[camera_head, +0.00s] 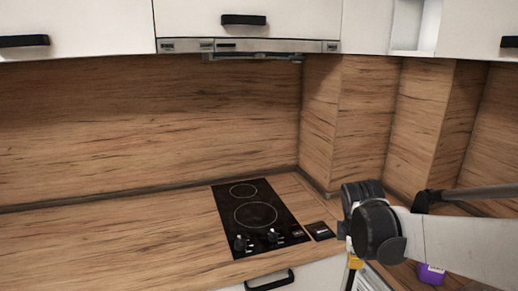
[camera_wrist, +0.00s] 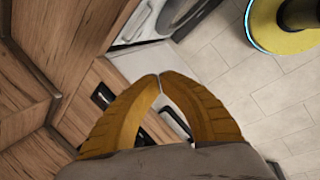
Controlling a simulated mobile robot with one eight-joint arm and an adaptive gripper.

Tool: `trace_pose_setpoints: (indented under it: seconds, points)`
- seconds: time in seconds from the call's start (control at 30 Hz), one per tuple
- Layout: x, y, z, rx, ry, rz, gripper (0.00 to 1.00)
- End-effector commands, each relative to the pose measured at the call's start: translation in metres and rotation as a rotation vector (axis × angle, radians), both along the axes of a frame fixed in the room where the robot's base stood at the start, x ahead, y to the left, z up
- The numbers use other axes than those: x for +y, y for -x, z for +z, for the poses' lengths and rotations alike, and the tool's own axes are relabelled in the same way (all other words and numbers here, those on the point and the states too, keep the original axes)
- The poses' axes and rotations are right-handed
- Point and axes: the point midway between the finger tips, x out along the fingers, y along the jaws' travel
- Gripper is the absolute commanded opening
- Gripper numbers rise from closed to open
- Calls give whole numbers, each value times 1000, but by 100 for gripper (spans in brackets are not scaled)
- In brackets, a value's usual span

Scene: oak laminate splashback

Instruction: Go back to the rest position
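In the wrist view, my gripper (camera_wrist: 158,77) has two yellow fingers whose tips meet, with nothing visible held between them. It hangs above the kitchen units, with part of the floor in view below. In the head view my arm reaches in from the right, in front of the counter's right end. Only a small yellow part of the gripper (camera_head: 354,262) shows there, below the dark wrist joint; its fingertips are not clearly visible.
A black two-ring cooktop (camera_head: 258,217) is set in the wooden counter (camera_head: 120,247). A purple object (camera_head: 431,273) lies partly hidden below my arm. White cupboards (camera_head: 100,25) and a hood (camera_head: 250,46) hang above. The counter's left side is clear.

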Motion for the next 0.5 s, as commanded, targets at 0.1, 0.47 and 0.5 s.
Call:
trace_pose_setpoints:
  seconds: [0.1,0.47,0.5]
  points:
    - [17,42,29,-113,-112,-221,0]
    - [57,151,53,-365,-537,-876,0]
    - [60,159,51,-380,-577,-930,0]
